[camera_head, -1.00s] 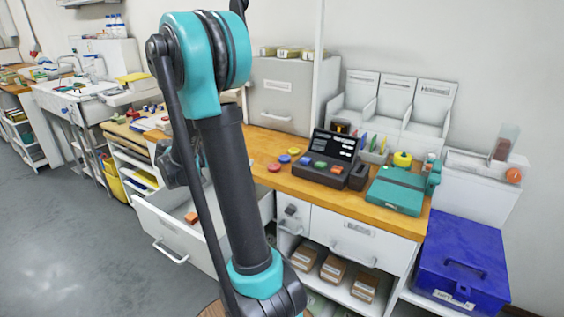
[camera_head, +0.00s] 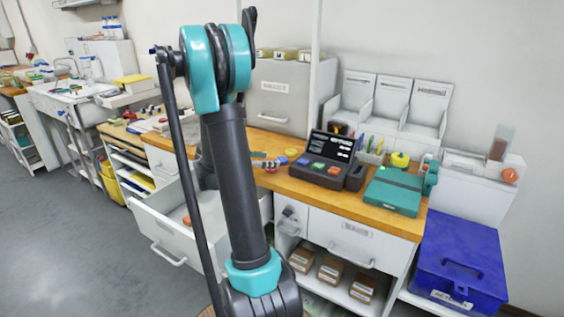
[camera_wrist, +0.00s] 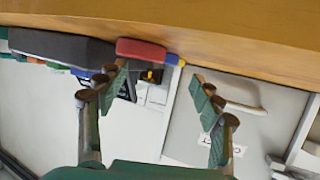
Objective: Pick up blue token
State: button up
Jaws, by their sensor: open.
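The blue token (camera_head: 282,160) lies on the wooden counter between a yellow token (camera_head: 291,152) and a red token (camera_head: 271,169). In the wrist view, a small strip of the blue token (camera_wrist: 172,59) shows beside the red token (camera_wrist: 140,50), which is nearer and covers part of it. The yellow token (camera_wrist: 181,62) shows just past it. My gripper (camera_wrist: 157,82) is open, with nothing between its fingers; the tokens show beyond the gap. In the head view, my gripper (camera_head: 264,162) is low over the counter beside the tokens, partly hidden by my arm.
A dark device with coloured buttons (camera_head: 333,151) stands right of the tokens. A teal box (camera_head: 393,191) is farther right. A grey cabinet (camera_head: 281,95) stands behind. An open white drawer (camera_head: 165,225) juts out below the counter at left.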

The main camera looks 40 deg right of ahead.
aim_at(282, 159)
jog(key=x, duration=0.4)
jog(key=shift+w+d+f, duration=0.15)
jog(key=shift+w+d, duration=0.05)
jog(key=shift+d, duration=0.15)
jog(key=c, duration=1.1)
